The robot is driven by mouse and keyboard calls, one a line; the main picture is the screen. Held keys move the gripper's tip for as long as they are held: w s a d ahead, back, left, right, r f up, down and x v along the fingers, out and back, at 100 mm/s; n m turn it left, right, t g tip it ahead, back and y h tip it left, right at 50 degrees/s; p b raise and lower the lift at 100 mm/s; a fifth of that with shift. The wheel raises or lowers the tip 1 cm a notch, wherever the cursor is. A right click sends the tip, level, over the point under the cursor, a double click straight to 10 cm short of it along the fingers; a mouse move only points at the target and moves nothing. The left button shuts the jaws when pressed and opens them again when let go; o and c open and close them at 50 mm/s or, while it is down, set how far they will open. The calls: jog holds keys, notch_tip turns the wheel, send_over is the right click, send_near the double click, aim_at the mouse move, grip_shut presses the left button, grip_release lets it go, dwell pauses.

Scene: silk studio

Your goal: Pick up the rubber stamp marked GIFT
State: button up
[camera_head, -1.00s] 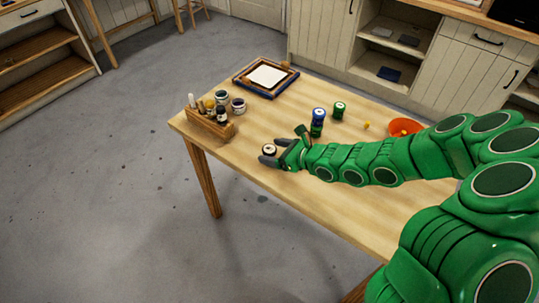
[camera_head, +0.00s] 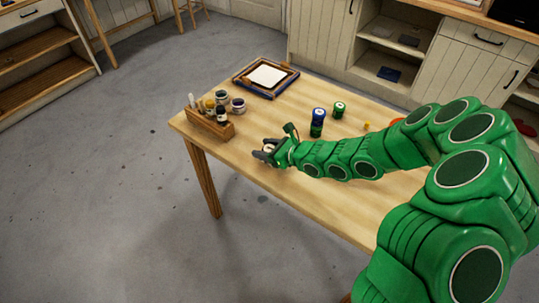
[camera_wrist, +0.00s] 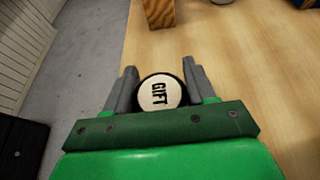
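The GIFT stamp (camera_wrist: 160,93) shows in the wrist view as a round cream top with black lettering and a dark rim. It sits between the two grey fingers of my gripper (camera_wrist: 158,88). The fingers are spread on either side of it, with a thin gap visible at least on the left. In the head view my gripper (camera_head: 266,152) is low over the near left part of the wooden table (camera_head: 310,205), around the stamp (camera_head: 268,148), which is mostly hidden by the fingers.
A wooden rack (camera_head: 209,124) with bottles and jars stands just beyond my gripper. A framed screen (camera_head: 266,77) lies at the back. A blue jar (camera_head: 317,122) and a green jar (camera_head: 339,109) stand to the right. An orange bowl (camera_head: 397,122) is mostly hidden by my arm.

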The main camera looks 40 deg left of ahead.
aim_at(265, 146)
jog(key=c, duration=0.3)
jog(key=shift+r, duration=0.1)
jog(key=shift+r, duration=4.9)
